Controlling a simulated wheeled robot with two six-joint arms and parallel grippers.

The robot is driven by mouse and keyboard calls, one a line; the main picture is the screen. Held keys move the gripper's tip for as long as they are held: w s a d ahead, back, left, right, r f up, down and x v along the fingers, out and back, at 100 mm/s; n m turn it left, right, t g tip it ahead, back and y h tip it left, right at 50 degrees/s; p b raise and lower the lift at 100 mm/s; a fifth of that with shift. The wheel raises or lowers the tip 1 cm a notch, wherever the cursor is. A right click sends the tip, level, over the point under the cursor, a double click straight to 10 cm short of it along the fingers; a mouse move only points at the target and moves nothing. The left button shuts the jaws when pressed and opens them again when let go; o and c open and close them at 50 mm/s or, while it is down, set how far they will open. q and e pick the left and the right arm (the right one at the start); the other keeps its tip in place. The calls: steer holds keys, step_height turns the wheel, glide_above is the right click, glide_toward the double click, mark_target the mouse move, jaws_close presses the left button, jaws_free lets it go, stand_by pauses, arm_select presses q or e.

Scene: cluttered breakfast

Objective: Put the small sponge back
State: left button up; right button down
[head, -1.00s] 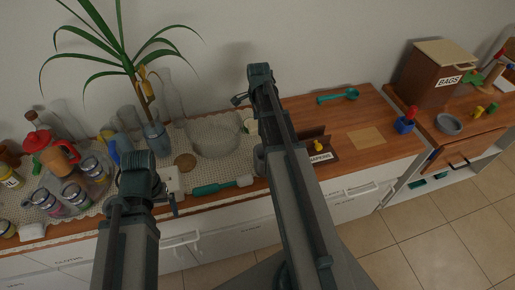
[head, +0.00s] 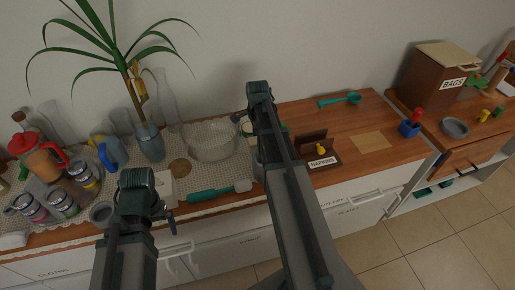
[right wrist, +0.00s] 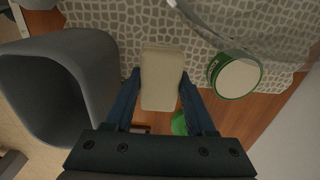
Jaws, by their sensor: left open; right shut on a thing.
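The small sponge is a pale beige rounded block (right wrist: 162,78), pinched between the two blue fingers of my right gripper (right wrist: 161,88). In the right wrist view it shows over the patterned mat and the wooden counter; its exact height cannot be told. In the head view my right gripper (head: 240,117) is beside the glass bowl, mostly behind my own arm, and the sponge is hidden. My left gripper (head: 165,205) is open near the counter's front edge, by a white block (head: 166,184); its fingertips are partly hidden.
A large grey cup (right wrist: 55,85) stands left of the sponge, and a green-rimmed round jar (right wrist: 235,75) stands right. The glass bowl (head: 211,140), teal brush (head: 208,194) and napkin holder (head: 320,150) are nearby. Jars and a pitcher crowd the left.

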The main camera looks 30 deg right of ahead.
steer(key=shift+f+b, duration=0.85)
steer(key=shift+f, duration=0.5)
steer(key=shift+f, duration=0.15)
steer(key=shift+c, duration=1.2)
jaws_free()
step_height(320, 180, up, 12)
steer(key=p, duration=1.2)
steer(key=shift+r, duration=0.2)
steer(key=shift+f, duration=0.15)
step_height(320, 180, down, 12)
steer(key=b, duration=1.2)
